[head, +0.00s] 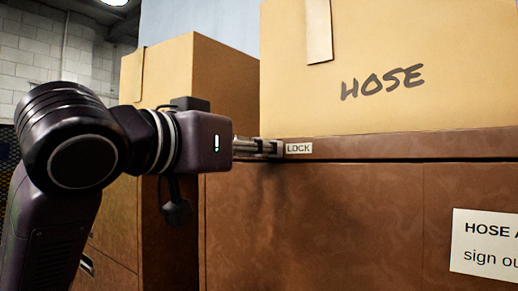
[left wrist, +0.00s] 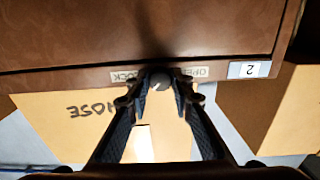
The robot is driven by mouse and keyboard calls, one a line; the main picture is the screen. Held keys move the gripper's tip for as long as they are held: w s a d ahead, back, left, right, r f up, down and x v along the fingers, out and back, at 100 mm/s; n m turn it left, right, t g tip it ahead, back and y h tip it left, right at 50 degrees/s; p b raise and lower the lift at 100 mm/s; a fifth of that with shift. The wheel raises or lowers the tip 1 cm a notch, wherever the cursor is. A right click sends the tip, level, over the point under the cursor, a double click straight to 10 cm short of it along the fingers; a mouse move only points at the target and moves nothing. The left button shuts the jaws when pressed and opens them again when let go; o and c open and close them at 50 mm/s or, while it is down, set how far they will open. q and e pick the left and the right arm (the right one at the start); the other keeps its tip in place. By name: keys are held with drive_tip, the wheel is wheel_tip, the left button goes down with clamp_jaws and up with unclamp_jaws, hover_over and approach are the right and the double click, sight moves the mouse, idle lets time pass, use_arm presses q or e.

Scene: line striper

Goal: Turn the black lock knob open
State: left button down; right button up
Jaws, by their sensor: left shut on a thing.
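The lock knob (left wrist: 160,82) shows in the left wrist view as a small dark grey round shape on the brown cabinet front, between a LOCK label (left wrist: 126,75) and an OPEN label (left wrist: 195,72). My left gripper (left wrist: 160,88) is shut on it, one finger on each side. In the head view my left gripper (head: 272,148) reaches the cabinet's upper rail from the left, just beside the LOCK label (head: 299,148). There the fingers hide the knob and the OPEN label. The knob's exact turn is too small to tell. My right gripper is in neither view.
A cardboard box marked HOSE (head: 385,85) sits on top of the brown cabinet (head: 330,215). Another box (head: 160,75) stands to the left on a second brown cabinet. A paper sign (head: 487,240) is on the cabinet front. A tag reading 2 (left wrist: 249,69) shows in the left wrist view.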

use_arm(q)
drive_tip(key=shift+r+n+g+b, duration=0.1)
drive_tip(key=shift+n+g+b, duration=0.3)
drive_tip(key=shift+n+b, duration=6.6)
drive_tip(key=n+p, duration=0.3)
drive_tip(key=shift+n, duration=0.4)
drive_tip(key=c, duration=1.7)
unclamp_jaws()
drive_tip(key=shift+s, duration=0.1)
